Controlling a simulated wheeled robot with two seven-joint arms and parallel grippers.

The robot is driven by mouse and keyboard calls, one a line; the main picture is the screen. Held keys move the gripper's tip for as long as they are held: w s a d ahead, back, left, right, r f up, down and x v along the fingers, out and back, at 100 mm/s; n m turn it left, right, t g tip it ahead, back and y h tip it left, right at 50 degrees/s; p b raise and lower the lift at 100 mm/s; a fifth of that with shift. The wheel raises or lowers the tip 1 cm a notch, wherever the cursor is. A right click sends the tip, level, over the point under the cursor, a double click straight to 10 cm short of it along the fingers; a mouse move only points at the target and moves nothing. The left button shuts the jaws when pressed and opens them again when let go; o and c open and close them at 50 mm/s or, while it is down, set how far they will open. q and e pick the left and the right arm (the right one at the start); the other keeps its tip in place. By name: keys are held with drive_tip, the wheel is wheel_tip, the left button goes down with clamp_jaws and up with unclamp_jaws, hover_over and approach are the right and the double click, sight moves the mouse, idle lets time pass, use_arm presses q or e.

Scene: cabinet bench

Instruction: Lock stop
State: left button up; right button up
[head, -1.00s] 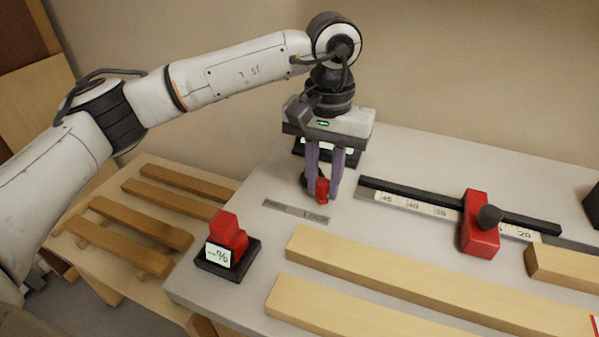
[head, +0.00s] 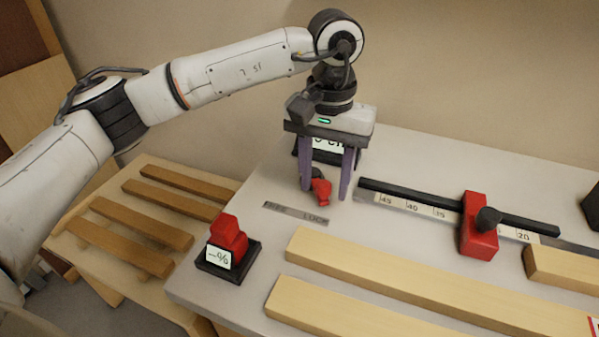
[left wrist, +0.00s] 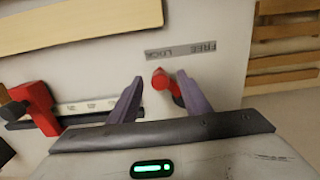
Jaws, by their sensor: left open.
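My left gripper (head: 325,194) points down over the bench, its two purple fingers apart. Between them is a red-tipped lever (head: 320,190) on a dark round base. The lever slants toward the LOCK end of a grey FREE/LOCK label (head: 296,214). The left wrist view shows the red lever end (left wrist: 161,79) between the open fingers (left wrist: 160,76), nearer the right one; I cannot tell whether they touch. A red stop block (head: 478,238) with a black knob sits on the dark rail (head: 410,195), between the scale marks 35 and 20. My right gripper is not in view.
A red block on a black base with a "–%" sign (head: 218,257) stands at the bench's left corner. A sign (head: 328,147) behind my gripper is partly hidden. Long wooden bars (head: 420,285) lie in front. A slatted wooden stand (head: 150,215) is at left.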

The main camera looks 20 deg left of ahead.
use_arm(q)
wheel_tip(320, 180, up, 8)
drive_tip(key=p, duration=0.5)
drive_tip(key=shift+r, duration=0.15)
idle(0.3)
